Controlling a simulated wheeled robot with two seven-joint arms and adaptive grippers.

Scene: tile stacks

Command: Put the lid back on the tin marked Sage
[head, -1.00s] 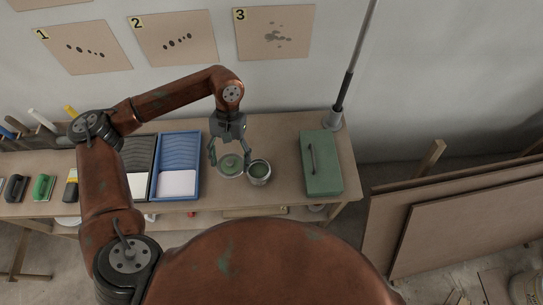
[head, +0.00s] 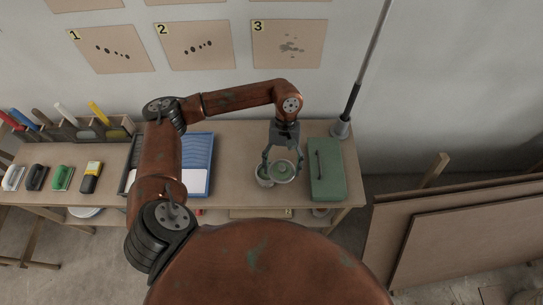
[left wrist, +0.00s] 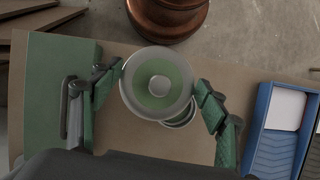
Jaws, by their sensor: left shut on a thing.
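My left gripper (head: 283,167) is shut on a round lid (head: 284,174) with a pale rim, a green top and a knob. The lid also shows between the fingers in the left wrist view (left wrist: 158,103). An open tin (head: 262,181) with green inside stands on the bench, just left of the lid in the head view. In the left wrist view the lid hides most of the tin (left wrist: 180,122). The lid seems to be held above and partly over the tin, off-centre; the height gap is hard to tell. No Sage marking is readable. My right gripper is not in view.
A green box (head: 327,185) stands close to the right of the lid. A blue tray (head: 211,165) lies left of the tin. Several brushes and tools sit farther left. A lamp pole (head: 341,128) stands at the back right of the bench (head: 240,190).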

